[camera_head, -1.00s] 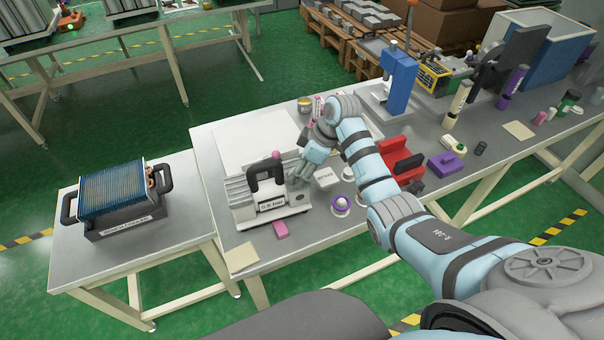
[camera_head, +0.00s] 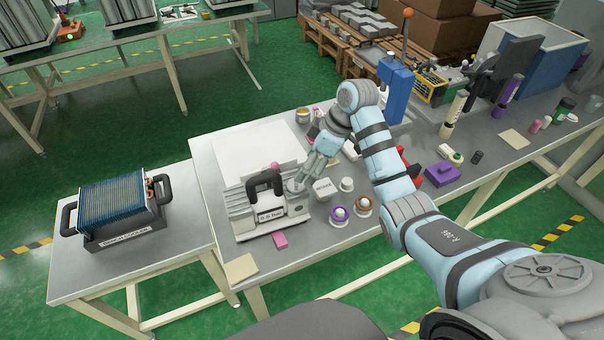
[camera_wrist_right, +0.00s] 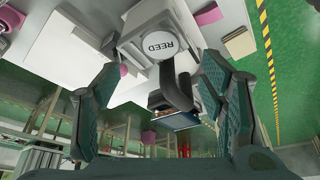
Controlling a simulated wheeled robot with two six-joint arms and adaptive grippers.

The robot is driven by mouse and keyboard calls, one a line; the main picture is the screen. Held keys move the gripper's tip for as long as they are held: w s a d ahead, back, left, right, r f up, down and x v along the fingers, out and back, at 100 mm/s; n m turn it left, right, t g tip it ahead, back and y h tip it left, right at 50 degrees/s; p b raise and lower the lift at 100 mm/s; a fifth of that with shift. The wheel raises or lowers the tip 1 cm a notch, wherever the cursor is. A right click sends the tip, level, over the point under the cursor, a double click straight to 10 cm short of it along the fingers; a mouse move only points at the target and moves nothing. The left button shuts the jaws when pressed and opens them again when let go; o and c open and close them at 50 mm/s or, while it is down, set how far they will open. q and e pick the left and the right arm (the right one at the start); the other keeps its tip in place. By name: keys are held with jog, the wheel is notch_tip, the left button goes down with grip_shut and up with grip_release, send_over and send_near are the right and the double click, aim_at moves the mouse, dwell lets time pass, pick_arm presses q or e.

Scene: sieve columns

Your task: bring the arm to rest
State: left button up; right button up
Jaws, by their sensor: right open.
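My right gripper (camera_head: 300,184) reaches down at the right end of a grey slotted block (camera_head: 238,205) with a black handle (camera_head: 264,183). Its fingers are spread and hold nothing. In the right wrist view the open gripper (camera_wrist_right: 160,72) shows two dark ridged fingers. The head view does not show clearly whether the fingertips touch the block. My left gripper is in neither view.
A pink piece (camera_head: 280,240) lies in front. A finned cooler (camera_head: 122,205) sits on the left table. A blue press (camera_head: 397,90) stands behind my forearm.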

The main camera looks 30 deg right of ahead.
jog(key=v, duration=0.5)
jog(key=shift+f, duration=0.15)
